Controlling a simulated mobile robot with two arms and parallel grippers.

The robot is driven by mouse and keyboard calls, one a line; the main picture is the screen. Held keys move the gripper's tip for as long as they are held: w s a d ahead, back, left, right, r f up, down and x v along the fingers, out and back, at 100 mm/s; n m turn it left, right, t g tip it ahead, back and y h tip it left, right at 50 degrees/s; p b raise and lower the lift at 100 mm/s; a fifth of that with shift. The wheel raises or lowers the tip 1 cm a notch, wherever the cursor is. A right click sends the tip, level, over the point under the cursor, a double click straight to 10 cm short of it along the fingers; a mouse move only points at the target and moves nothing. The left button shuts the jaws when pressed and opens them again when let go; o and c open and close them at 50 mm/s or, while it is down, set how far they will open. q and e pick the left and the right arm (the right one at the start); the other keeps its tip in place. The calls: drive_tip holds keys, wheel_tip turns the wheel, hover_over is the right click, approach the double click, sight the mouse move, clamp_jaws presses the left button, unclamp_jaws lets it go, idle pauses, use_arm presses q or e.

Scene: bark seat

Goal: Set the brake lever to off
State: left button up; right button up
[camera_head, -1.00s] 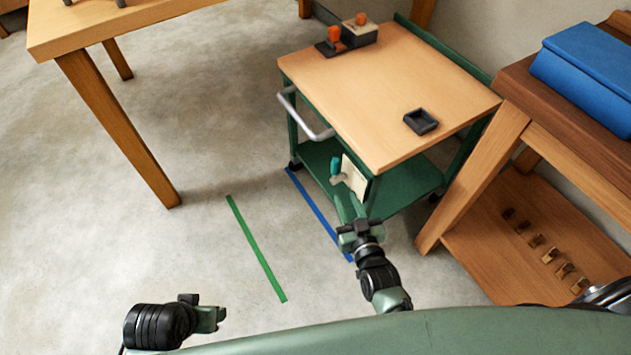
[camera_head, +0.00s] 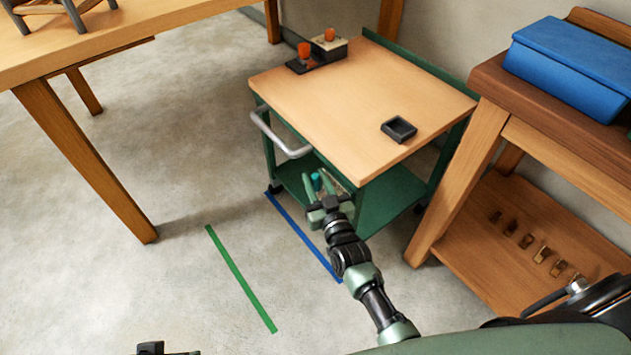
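The green cart (camera_head: 355,112) with a wooden top stands in the middle of the head view. The teal brake lever (camera_head: 316,182) shows as a small piece below the near edge of the cart top. My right gripper (camera_head: 315,179) is at the lever, its two green fingers apart with the teal piece showing between them. I cannot tell whether they touch it. The gripper hides the lever's base and the pale plate there. Only a dark bit of my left gripper (camera_head: 150,348) shows at the bottom edge.
A black tray (camera_head: 398,129) and orange-handled stamps (camera_head: 304,52) sit on the cart top. A wooden bench with a blue box (camera_head: 570,65) stands close on the right. A wooden table (camera_head: 110,45) is at left. Green tape (camera_head: 240,278) and blue tape (camera_head: 300,235) mark open floor.

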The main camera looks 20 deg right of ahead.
clamp_jaws()
drive_tip(key=shift+f, duration=0.1)
idle(1.3)
